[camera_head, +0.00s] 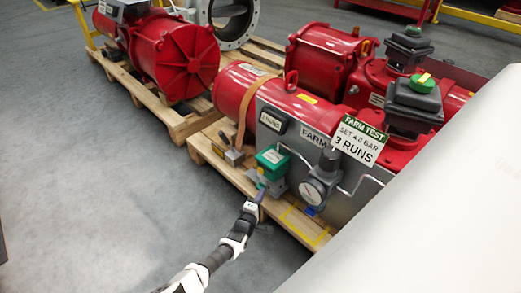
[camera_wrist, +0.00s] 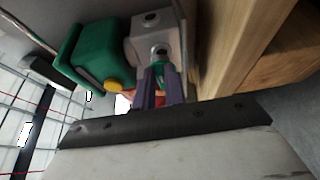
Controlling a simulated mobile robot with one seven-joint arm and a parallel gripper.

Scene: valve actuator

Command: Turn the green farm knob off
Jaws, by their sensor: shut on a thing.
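The valve unit has a green box (camera_head: 270,160) on a grey block, low on the front of the red actuator. In the wrist view the green box (camera_wrist: 97,52) with a yellow button (camera_wrist: 113,86) is left of the grey metal block (camera_wrist: 155,33). My gripper (camera_head: 261,186) reaches up to the underside of this unit. In the wrist view my gripper (camera_wrist: 158,76) has its two purple fingers close together on a small green knob (camera_wrist: 160,73) below the block. The fingers hide most of the knob, so its angle cannot be told.
A wooden pallet (camera_head: 232,177) edge runs close beside my gripper; its wood (camera_wrist: 255,45) fills the wrist view's upper right. A pressure gauge (camera_head: 313,192) and a "FARM TEST" sign (camera_head: 360,138) are to the right. Grey floor (camera_head: 100,180) is free at left.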

